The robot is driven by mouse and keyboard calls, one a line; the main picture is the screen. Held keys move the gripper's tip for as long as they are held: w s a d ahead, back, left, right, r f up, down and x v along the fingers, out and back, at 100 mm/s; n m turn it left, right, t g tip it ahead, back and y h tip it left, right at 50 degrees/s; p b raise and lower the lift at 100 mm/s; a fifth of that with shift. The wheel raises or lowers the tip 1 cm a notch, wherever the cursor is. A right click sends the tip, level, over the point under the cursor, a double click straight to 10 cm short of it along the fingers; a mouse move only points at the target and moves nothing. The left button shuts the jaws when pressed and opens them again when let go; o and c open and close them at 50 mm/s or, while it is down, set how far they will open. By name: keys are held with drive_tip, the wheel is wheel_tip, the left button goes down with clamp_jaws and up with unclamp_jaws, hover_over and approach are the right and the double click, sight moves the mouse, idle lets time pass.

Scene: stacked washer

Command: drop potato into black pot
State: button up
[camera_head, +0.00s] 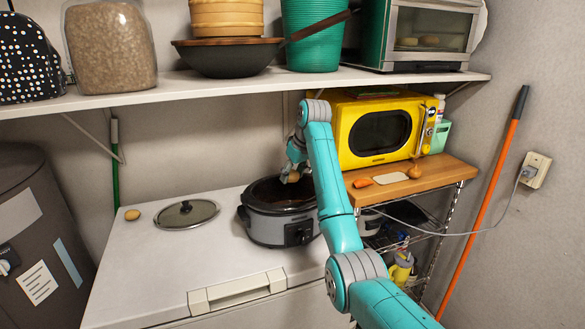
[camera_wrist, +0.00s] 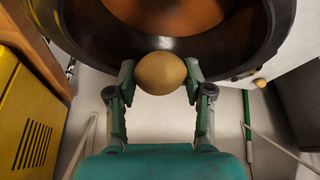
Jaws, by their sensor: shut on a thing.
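My gripper (camera_head: 291,172) is shut on a brown potato (camera_wrist: 161,73), which sits between the two fingertips in the wrist view (camera_wrist: 160,80). In the head view the held potato (camera_head: 293,177) is small and partly hidden by the gripper. The black pot (camera_head: 262,193) is the dark inner bowl of a grey slow cooker (camera_head: 270,229) on a white chest top; its lid is off. My gripper is above the pot's back part in the head view. In the wrist view the pot's dark wall (camera_wrist: 100,45) and brownish inside lie beyond the potato, whose height above the rim I cannot tell.
A glass lid (camera_head: 187,213) and another potato (camera_head: 133,214) lie on the white chest top (camera_head: 200,260) at left. A yellow microwave (camera_head: 360,128) on a wooden shelf (camera_head: 430,178) stands close at right. A white shelf (camera_head: 220,88) holding a dark wok (camera_head: 226,60) hangs above.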

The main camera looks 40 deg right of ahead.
sight(293, 181)
drive_tip(key=shift+d+f, duration=0.1)
drive_tip(key=shift+f, duration=1.4)
drive_tip(key=o, duration=1.2)
drive_tip(key=shift+o, duration=0.2)
wheel_tip(293, 181, up, 10)
